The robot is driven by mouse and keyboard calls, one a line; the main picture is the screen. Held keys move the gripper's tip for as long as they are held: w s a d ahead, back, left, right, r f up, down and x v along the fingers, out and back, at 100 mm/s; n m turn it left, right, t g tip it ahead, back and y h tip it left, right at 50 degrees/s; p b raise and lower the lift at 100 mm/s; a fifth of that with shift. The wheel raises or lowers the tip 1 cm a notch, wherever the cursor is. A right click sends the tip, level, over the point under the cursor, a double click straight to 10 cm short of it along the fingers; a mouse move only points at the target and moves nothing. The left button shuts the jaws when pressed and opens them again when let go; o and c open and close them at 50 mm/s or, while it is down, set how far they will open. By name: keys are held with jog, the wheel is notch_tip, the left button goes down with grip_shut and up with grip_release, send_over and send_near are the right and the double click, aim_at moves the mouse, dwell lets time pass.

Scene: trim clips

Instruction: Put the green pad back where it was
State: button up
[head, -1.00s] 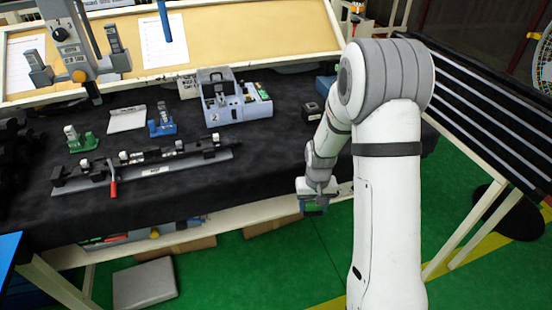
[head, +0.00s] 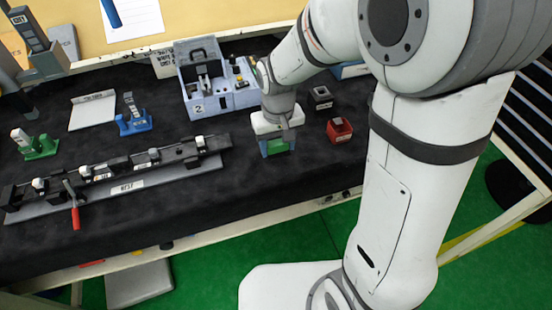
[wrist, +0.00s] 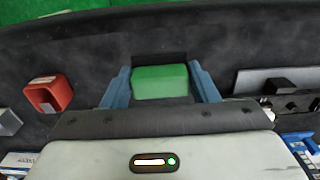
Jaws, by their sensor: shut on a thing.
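The green pad (head: 278,147) is held between the fingers of my gripper (head: 277,145), over the black cloth of the table, to the left of a red block (head: 339,129). In the wrist view the green pad (wrist: 160,81) sits between the two blue fingers of my gripper (wrist: 160,88), with a dark rectangle just beyond it. I cannot tell whether the pad's underside touches the cloth.
A blue-grey box (head: 215,98) marked 2 stands behind and left of my gripper. A dark block (head: 320,97) stands behind the red one. The long rail fixture (head: 125,180) lies to the left, with a blue stand (head: 134,122) and a green stand (head: 38,147) behind it.

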send_over(277, 173)
notch_tip(277, 173, down, 4)
jog(key=shift+w+f, duration=0.1)
jog(key=shift+f, duration=0.15)
jog(key=shift+d+f+p, duration=0.1)
jog(key=shift+f+p, duration=0.2)
jog(key=shift+f, duration=1.7)
jog(key=shift+f, duration=0.1)
jog(key=shift+f, duration=0.2)
jog(key=o, duration=1.1)
jog(key=shift+r, duration=0.1)
jog(key=shift+o, duration=0.2)
